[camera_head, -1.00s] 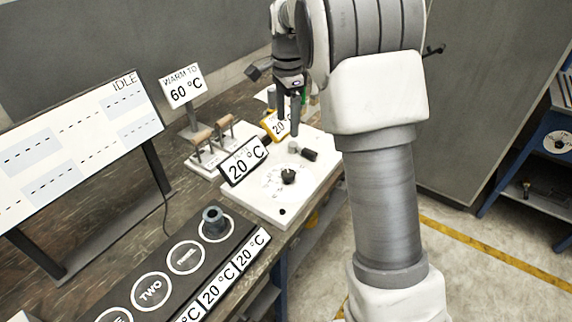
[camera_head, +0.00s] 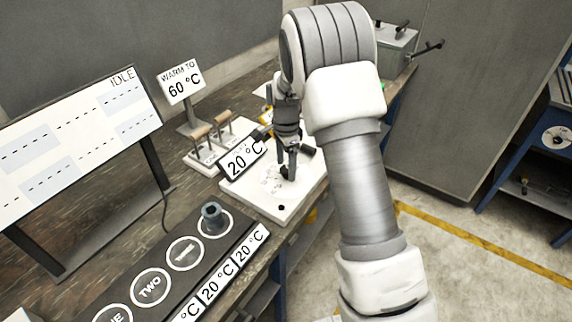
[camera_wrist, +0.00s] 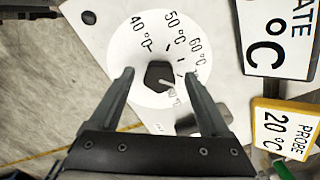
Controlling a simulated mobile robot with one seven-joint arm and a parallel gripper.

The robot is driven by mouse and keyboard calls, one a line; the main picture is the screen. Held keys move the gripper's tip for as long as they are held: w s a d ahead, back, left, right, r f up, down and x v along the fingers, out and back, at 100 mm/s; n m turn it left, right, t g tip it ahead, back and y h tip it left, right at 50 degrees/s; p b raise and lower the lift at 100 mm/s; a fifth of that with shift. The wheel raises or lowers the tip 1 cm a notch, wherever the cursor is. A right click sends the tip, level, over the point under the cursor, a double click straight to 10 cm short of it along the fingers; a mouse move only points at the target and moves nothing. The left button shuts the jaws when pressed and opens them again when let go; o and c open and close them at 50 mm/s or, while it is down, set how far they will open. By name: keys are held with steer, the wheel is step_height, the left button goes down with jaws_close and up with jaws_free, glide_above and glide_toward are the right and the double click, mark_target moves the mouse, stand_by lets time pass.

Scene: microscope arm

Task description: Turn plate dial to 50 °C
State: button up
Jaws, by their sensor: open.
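The plate dial is a black knob (camera_wrist: 160,76) on a white round scale (camera_wrist: 127,62) marked 40, 50 and 60 °C. In the wrist view a pale pointer mark on the knob faces down and right, away from the 50 °C mark. My gripper (camera_wrist: 160,82) is open, with one finger on each side of the knob; I cannot tell whether either touches it. In the head view my gripper (camera_head: 289,172) points down over the white plate (camera_head: 257,201) and hides the knob. The plate display (camera_head: 244,158) reads 20 °C.
A yellow probe display (camera_wrist: 284,130) reads 20 °C beside the plate. A sign (camera_head: 180,83) reads "WARM TO 60 °C". Wood-handled levers (camera_head: 211,140) stand left of the plate. A black strip with numbered circles (camera_head: 170,270) lies in front.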

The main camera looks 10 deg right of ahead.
steer(key=shift+f, duration=0.15)
jaws_close()
stand_by(0.4)
steer(key=shift+n, duration=0.4)
steer(key=n+b, duration=0.1)
steer(key=n, duration=0.3)
steer(key=n+b, duration=0.1)
steer(key=n, duration=0.3)
steer(key=shift+s+d+n, duration=0.1)
steer(key=shift+d+n, duration=0.05)
steer(key=shift+n, duration=0.15)
steer(key=n, duration=0.4)
steer(key=shift+d+n, duration=0.1)
steer(key=shift+n, duration=2)
